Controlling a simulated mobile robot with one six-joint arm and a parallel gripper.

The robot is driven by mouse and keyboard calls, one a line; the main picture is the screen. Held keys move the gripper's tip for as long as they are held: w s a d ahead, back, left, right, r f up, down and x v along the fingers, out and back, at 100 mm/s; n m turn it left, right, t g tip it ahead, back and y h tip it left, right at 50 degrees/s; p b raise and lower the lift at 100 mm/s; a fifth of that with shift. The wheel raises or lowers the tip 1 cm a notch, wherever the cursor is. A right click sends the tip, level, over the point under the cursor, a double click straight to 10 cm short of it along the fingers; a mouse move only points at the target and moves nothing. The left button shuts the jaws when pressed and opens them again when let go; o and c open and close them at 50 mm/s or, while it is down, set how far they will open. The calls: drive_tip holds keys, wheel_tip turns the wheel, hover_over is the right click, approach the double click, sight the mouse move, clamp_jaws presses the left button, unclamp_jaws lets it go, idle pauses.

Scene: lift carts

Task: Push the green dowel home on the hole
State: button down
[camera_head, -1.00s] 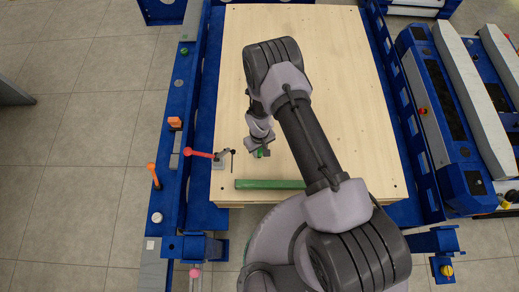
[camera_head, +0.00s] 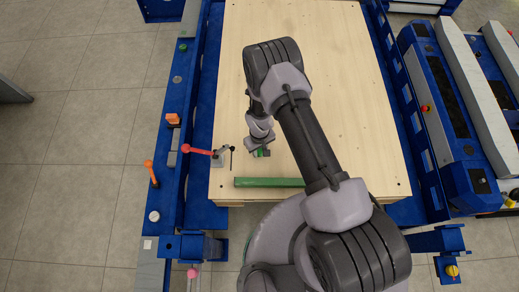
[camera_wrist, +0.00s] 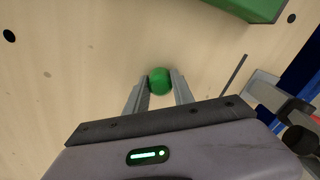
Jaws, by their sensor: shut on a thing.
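The green dowel shows as a round green end (camera_wrist: 160,81) between the two fingers in the wrist view. A small bit of green (camera_head: 262,153) shows at the fingertips in the head view. My gripper (camera_wrist: 159,84) is shut on it, close over the wooden board (camera_head: 300,20). The dowel's lower end and any hole directly under it are hidden. A dark hole (camera_wrist: 9,35) shows in the board at upper left of the wrist view, and another (camera_wrist: 291,18) at upper right, both apart from the dowel.
A green bar (camera_head: 270,182) lies along the board's near edge; it also shows in the wrist view (camera_wrist: 250,6). A toggle clamp with a red handle (camera_head: 198,151) stands at the board's left edge. Blue cart rails (camera_head: 175,170) flank the board. The far board is clear.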

drive_tip(key=c, duration=1)
unclamp_jaws()
wheel_tip(320, 180, up, 17)
drive_tip(key=p, duration=0.6)
drive_tip(key=shift+r+p, duration=0.2)
drive_tip(key=shift+p, duration=0.2)
